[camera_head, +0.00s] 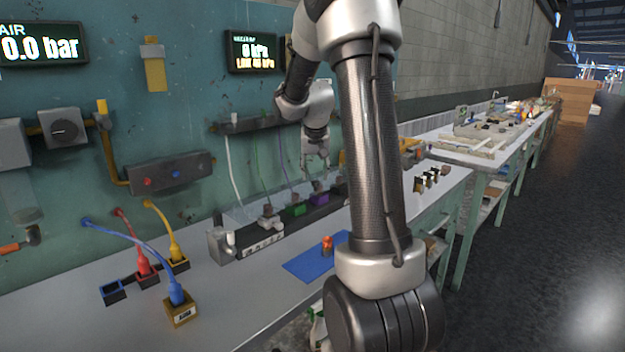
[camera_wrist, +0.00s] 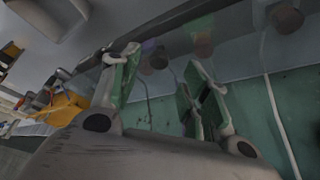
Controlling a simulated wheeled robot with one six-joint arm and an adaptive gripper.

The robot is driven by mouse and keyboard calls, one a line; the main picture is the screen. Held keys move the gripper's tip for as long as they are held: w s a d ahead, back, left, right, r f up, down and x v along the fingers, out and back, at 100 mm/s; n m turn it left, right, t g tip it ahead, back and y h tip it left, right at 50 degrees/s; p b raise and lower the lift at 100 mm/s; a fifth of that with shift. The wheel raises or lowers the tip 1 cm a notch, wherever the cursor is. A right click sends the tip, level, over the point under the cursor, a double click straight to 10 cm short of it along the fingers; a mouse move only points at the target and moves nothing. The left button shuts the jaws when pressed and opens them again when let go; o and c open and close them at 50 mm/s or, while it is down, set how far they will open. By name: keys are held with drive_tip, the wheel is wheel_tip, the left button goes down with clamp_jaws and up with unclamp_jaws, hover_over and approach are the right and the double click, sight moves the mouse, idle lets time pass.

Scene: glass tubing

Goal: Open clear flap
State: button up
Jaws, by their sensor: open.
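The clear flap (camera_head: 285,194) looks like a faint see-through sheet along the back of the black strip of sockets (camera_head: 263,238); its exact edges are hard to make out. In the wrist view, a grey see-through band (camera_wrist: 238,45) with a dark edge crosses behind the fingers and looks like the same flap. My gripper (camera_head: 317,163) hangs over the strip, near its right half. In the wrist view, the fingers of my gripper (camera_wrist: 160,72) are apart with nothing between them. I cannot tell whether a finger touches the flap.
Hanging cables (camera_head: 229,170) drop from a wall rail to the strip. A blue mat (camera_head: 305,266) with a small red-topped part (camera_head: 327,245) lies in front. Blue, red and yellow plugged cables (camera_head: 140,240) stand at the left. My arm hides part of the bench's right side.

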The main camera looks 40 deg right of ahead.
sight(316, 181)
drive_tip(key=shift+x, duration=1.95)
drive_tip(key=shift+d, duration=0.1)
drive_tip(key=shift+c, duration=0.3)
clamp_jaws()
